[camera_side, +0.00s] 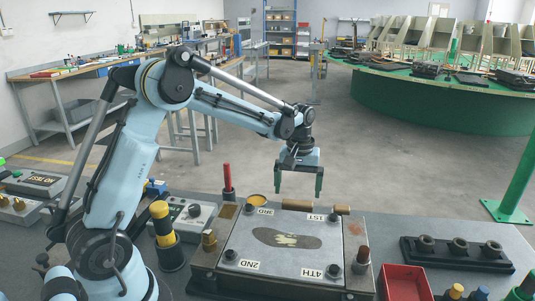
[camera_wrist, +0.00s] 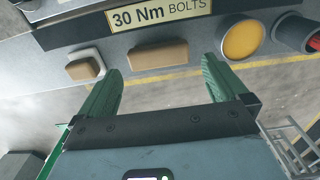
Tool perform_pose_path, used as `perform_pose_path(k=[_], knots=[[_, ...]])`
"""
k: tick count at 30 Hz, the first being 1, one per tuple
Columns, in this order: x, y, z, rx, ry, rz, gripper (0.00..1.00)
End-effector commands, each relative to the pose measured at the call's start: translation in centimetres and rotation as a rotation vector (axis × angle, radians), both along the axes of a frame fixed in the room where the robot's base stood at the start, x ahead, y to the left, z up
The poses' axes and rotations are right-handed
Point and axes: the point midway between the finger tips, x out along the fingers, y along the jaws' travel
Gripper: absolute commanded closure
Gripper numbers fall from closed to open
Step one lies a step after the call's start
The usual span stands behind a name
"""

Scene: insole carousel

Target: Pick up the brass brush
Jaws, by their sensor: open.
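No thing in view is plainly a brass brush. A tan oblong block (camera_side: 297,205), which may be a brush lying bristles down, is at the far edge of the bolted plate fixture. It also shows in the wrist view (camera_wrist: 158,56). A smaller tan block (camera_side: 343,210), also in the wrist view (camera_wrist: 86,68), lies to its right in the side view; I cannot tell whether either has bristles. My gripper (camera_side: 298,190) is open and empty, pointing down above and behind the oblong block. In the wrist view its green fingers (camera_wrist: 160,72) stand apart, with the oblong block beyond and between them.
A yellow round tin (camera_side: 257,200) and an upright red-handled tool (camera_side: 227,180) stand left of the oblong block. The plate (camera_side: 240,262) carries a dark insole shape (camera_side: 287,238) and corner bolts. A red bin (camera_side: 405,283) and black rack (camera_side: 460,262) stand at right.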

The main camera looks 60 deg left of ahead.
Motion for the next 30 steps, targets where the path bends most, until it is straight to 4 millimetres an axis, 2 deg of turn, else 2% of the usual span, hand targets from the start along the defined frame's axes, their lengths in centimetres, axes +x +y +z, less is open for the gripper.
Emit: perform_pose_path(k=[5, 15, 24, 26, 30], knots=[[0.0, 0.0, -1.1, 0.0, 0.0, -0.001, 0.0], [0.3, -0.1, -5.4, 0.001, -0.001, -0.001, 0.0], [0.3, 0.0, -5.9, 0.001, -0.001, -0.001, 0.0], [0.3, 0.0, -5.9, 0.001, -0.001, -0.001, 0.08], [0.3, 0.0, -5.9, 0.0, 0.0, -0.001, 0.29]])
